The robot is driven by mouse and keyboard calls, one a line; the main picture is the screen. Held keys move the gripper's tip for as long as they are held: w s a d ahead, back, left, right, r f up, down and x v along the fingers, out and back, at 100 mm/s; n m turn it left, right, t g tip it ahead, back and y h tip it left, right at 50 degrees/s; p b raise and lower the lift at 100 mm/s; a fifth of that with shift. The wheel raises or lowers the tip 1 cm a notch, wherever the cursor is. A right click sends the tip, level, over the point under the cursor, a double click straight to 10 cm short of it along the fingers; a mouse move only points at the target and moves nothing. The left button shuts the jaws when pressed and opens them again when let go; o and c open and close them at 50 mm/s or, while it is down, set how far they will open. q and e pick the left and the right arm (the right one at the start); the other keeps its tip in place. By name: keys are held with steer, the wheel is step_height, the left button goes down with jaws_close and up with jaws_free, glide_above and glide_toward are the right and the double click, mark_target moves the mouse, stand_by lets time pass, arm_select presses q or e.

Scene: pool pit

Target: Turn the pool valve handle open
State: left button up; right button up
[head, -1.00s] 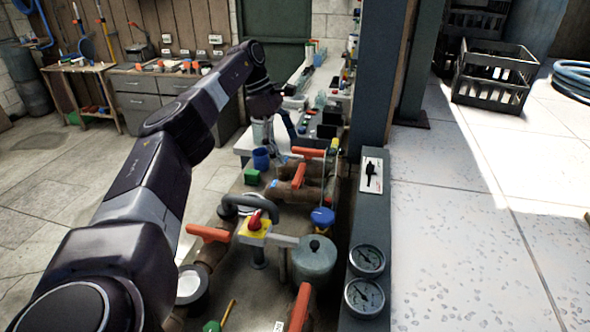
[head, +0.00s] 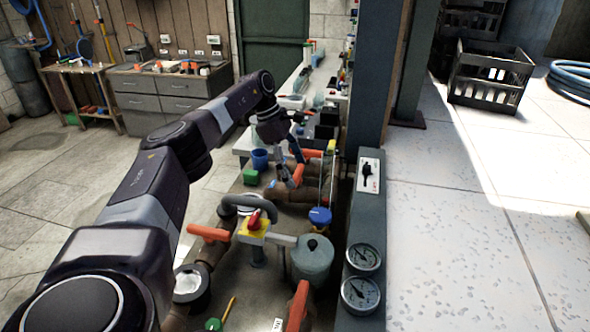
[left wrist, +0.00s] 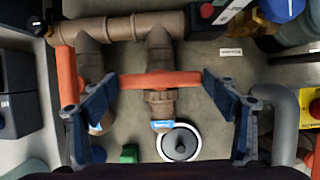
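Several orange valve handles sit on brown pipes. In the left wrist view, one orange handle (left wrist: 160,80) lies crosswise over its pipe, between the spread fingers of my left gripper (left wrist: 161,84). Its ends are close to the fingertips; I cannot tell whether they touch. A second orange handle (left wrist: 67,76) stands lengthwise just left of the left finger. In the head view, my left gripper (head: 289,174) is low over the far pipes, beside an orange handle (head: 298,174), and partly hides it. My right gripper is out of view.
Nearby are a yellow box with a red knob (head: 256,226), a grey canister (head: 312,258), a blue cap (head: 320,217), a green block (head: 250,177) and a blue cup (head: 260,158). Gauges (head: 361,293) line the right edge. Open floor lies beyond it.

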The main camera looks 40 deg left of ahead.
arm_select(q)
steer(key=c, duration=0.5)
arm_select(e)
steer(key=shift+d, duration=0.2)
